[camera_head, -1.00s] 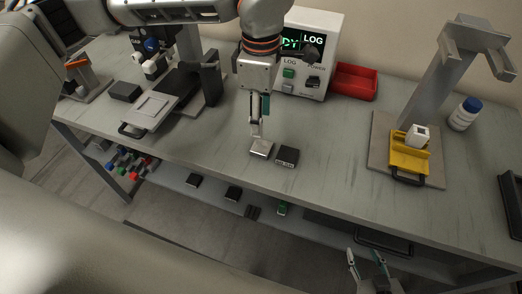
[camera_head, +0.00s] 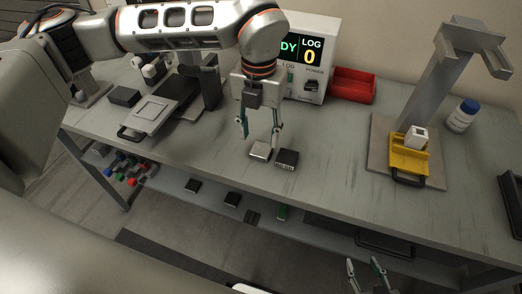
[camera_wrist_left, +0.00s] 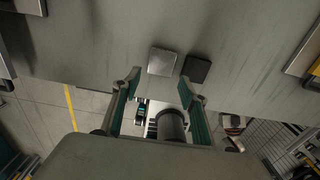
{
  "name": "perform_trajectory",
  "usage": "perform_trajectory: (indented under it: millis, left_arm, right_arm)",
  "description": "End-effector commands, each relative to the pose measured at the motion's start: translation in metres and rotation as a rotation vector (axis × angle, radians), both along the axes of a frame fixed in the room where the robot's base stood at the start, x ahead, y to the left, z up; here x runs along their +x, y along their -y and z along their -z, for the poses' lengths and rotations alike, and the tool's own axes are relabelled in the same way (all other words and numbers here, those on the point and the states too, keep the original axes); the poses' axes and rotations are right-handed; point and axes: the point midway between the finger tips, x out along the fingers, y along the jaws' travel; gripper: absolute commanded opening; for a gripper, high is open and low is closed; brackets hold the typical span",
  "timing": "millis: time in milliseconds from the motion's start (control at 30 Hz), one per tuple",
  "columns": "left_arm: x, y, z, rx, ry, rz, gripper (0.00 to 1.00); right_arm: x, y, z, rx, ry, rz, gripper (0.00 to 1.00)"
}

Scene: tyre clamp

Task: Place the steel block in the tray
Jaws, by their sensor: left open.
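The steel block (camera_head: 260,151) is a small flat silver square on the bench's front part, beside a black block (camera_head: 287,158). My left gripper (camera_head: 259,138) is open and points down just above the steel block. In the left wrist view the steel block (camera_wrist_left: 162,61) lies just beyond the gap between the open fingertips (camera_wrist_left: 162,78), with nothing held. A red tray (camera_head: 354,86) stands at the back, right of the display box, and looks empty. My right gripper (camera_head: 364,265) is open and empty, low in front of the bench.
A display box (camera_head: 306,83) stands behind my left gripper. A flat grey fixture with a handle (camera_head: 150,112) lies to the left. A yellow fixture (camera_head: 408,160) holding a white block sits under a grey stand (camera_head: 445,80). A white bottle (camera_head: 463,116) is beside it. The bench between is clear.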

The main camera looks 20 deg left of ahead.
Motion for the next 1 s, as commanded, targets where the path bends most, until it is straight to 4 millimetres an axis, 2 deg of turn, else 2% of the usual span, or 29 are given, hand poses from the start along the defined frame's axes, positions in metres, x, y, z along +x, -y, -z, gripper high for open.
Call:
perform_trajectory:
  millis: [400, 733, 767, 900, 1000]
  left_arm:
    - [0.008, 0.002, 0.051, 0.0, -0.001, 0.002, 0.43]
    - [0.009, 0.002, 0.058, -0.001, 0.001, 0.003, 0.43]
    - [0.009, 0.002, 0.058, -0.001, 0.001, 0.003, 0.38]
    - [0.009, 0.002, 0.058, -0.001, 0.001, 0.003, 0.03]
    - [0.009, 0.002, 0.057, -0.001, 0.002, 0.003, 0.0]
  right_arm:
    - [0.001, 0.0, -0.009, 0.001, 0.004, 0.0, 0.4]
    - [0.002, 0.0, -0.01, 0.001, 0.005, 0.0, 0.4]
    - [0.002, 0.0, -0.01, 0.001, 0.005, 0.0, 0.4]
    - [0.002, 0.0, -0.011, 0.001, 0.006, 0.0, 0.4]
    - [0.002, 0.0, -0.011, 0.001, 0.006, 0.0, 0.4]
